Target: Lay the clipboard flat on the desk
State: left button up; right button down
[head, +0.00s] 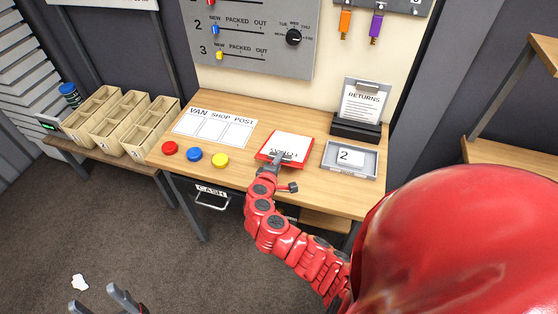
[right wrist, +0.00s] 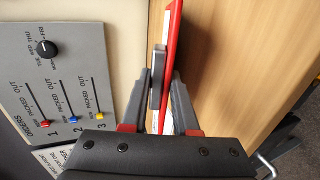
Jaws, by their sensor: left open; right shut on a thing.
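The red clipboard (head: 266,152) with a white sheet is over the desk (head: 240,107), between the printed sheet and the grey tray. My right gripper (head: 279,158) is shut on its near edge, where the metal clip is. In the right wrist view the clipboard (right wrist: 173,25) shows nearly edge-on between the fingers (right wrist: 160,95), with the wood surface to its right. I cannot tell whether it touches the desk. The sheet's print looks upside down in the head view. My left gripper (head: 101,299) is open and empty over the floor, at the bottom left.
A grey tray (head: 331,166) with a card marked 2 and a black RETURNS stand (head: 352,130) are on the right. The VAN SHOP POST sheet (head: 213,128) and red (head: 169,148), blue (head: 194,154) and yellow (head: 220,160) buttons are on the left. A control panel (head: 255,40) stands behind.

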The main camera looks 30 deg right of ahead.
jog(key=shift+f, duration=0.25)
jog(key=c, duration=0.6)
grip_release()
jog(key=shift+r, duration=0.1)
jog(key=shift+a, duration=0.1)
jog(key=b+v, duration=0.1)
jog(key=v, duration=1)
dwell(0.8)
